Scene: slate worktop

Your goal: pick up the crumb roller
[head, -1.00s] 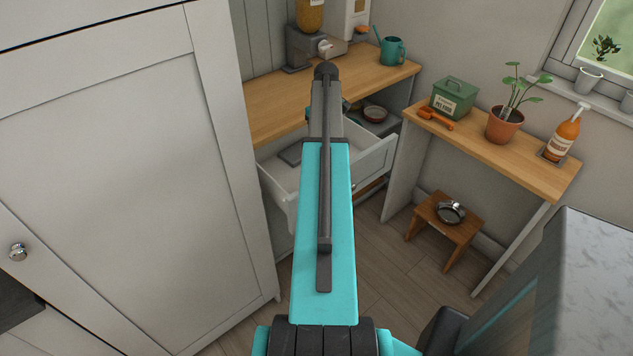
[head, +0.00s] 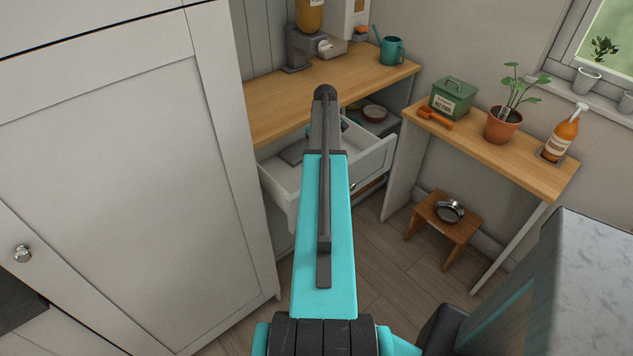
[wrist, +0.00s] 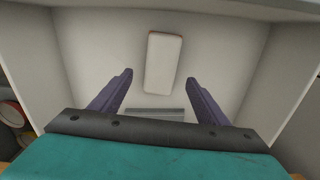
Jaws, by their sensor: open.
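A pale oblong thing with rounded corners and a thin reddish edge, which I take for the crumb roller (wrist: 164,62), lies flat on the drawer floor in the wrist view. My gripper (wrist: 158,79) is open above it, its two dark purple fingers apart, left and right of its near end in the picture. Nothing is between the fingers that I can see as held. The height gap is hard to judge. The open white drawer (head: 375,164) shows in the head view, where my arm hides the fingers and the roller.
A grey ribbed thing (wrist: 155,115) lies in the drawer nearer my gripper. The drawer walls stand on both sides. Above is a wooden counter (head: 275,108) with a teal watering can (head: 392,50). A side shelf holds a green tin (head: 452,98) and a potted plant (head: 502,124).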

